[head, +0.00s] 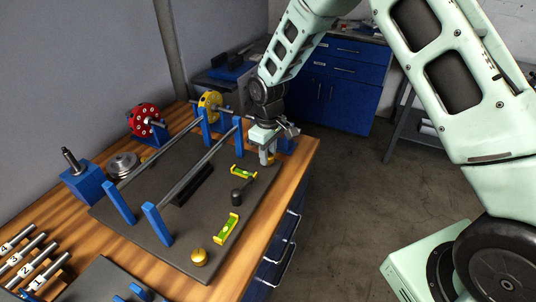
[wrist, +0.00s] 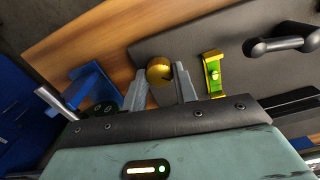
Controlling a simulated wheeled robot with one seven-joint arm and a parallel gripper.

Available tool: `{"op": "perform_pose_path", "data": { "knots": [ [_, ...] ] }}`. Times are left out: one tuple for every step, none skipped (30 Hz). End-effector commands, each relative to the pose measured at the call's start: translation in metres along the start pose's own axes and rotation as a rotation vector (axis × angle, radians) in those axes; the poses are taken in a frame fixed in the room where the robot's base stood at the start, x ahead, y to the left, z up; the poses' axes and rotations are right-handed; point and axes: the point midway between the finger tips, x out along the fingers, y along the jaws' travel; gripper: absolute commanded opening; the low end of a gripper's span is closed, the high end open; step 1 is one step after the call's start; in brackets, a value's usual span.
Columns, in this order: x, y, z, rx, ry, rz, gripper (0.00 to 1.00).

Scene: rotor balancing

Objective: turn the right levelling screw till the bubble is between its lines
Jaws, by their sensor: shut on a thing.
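My gripper (head: 268,157) points down at the far right corner of the dark base plate (head: 150,228). In the wrist view, its two fingers (wrist: 160,88) close around a round brass levelling screw (wrist: 160,69); the fingers hide this screw in the head view. A yellow-green spirit level (head: 243,171) lies on the plate near the gripper, and it also shows in the wrist view (wrist: 213,75). Its bubble is a pale spot near the middle; its place between the lines is too small to tell. Another level (head: 228,228) and another brass screw (head: 199,257) are nearer the front.
Blue posts (head: 119,202) carry two steel rails (head: 201,162) over the plate. A red disc (head: 144,119) and a yellow disc (head: 209,104) are behind. Numbered rods (head: 45,272) lie at the left. Open floor is at the right.

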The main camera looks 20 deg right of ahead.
Motion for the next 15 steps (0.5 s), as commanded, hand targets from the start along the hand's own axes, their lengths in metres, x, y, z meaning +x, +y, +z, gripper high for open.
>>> {"op": "perform_pose_path", "data": {
  "knots": [
    [0.001,-0.0001,-0.0008,0.042,0.002,0.001,0.06],
    [0.0008,0.0,-0.0009,0.07,0.002,0.002,0.06],
    [0.0007,0.0,-0.0009,0.108,0.002,0.002,0.06],
    [0.0006,0.0001,-0.0009,0.136,0.002,0.002,0.06],
    [0.0006,0.0001,-0.001,0.165,0.002,0.002,0.06],
    [0.0005,0.0001,-0.0009,0.204,0.002,0.002,0.06],
    [0.0006,0.0004,-0.0008,0.232,0.002,0.002,0.06],
    [0.0006,0.0006,-0.0006,0.261,0.002,0.002,0.06],
    [0.0005,0.0003,-0.0008,0.299,0.002,0.002,0.06],
    [0.0005,0.0001,-0.0008,0.328,0.002,0.002,0.06],
    [0.0004,0.0004,-0.0007,0.355,0.002,0.002,0.06],
    [0.0004,0.0008,-0.0005,0.395,0.002,0.002,0.06],
    [0.0003,0.0008,-0.0005,0.424,0.002,0.002,0.06],
    [0.0002,0.0007,-0.0005,0.451,0.002,0.002,0.06],
    [0.0001,0.0006,-0.0006,0.488,0.002,0.002,0.06]
  ]
}}
